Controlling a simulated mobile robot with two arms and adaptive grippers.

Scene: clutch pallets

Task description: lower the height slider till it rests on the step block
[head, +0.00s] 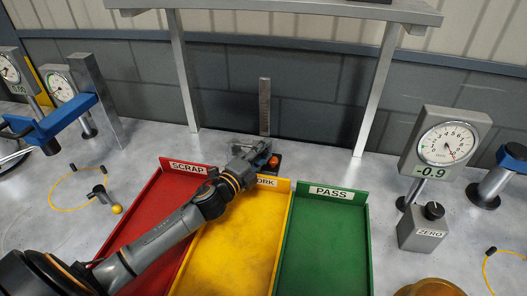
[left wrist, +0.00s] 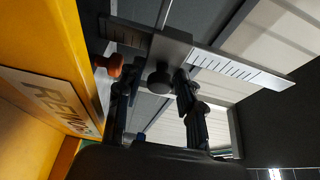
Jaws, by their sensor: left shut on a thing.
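The height gauge's upright scale (head: 264,100) stands behind the yellow tray in the head view. Its graduated scale (left wrist: 240,68) crosses the left wrist view at a slant. My left gripper (head: 262,152) is at the lower part of the gauge, reaching over the trays. In the left wrist view, its two dark fingers (left wrist: 158,90) stand on either side of the slider's dark round knob (left wrist: 160,78), shut on it. The slider's lower edge is hidden behind my gripper, and I cannot make out the step block or whether the slider touches anything. My right gripper is not in view.
Red SCRAP (head: 150,205), yellow rework (head: 238,235) and green PASS (head: 328,235) trays lie under and beside my arm. An orange knob (head: 273,160) is close to the gripper. A dial gauge (head: 446,143) and ZERO box (head: 424,228) stand right.

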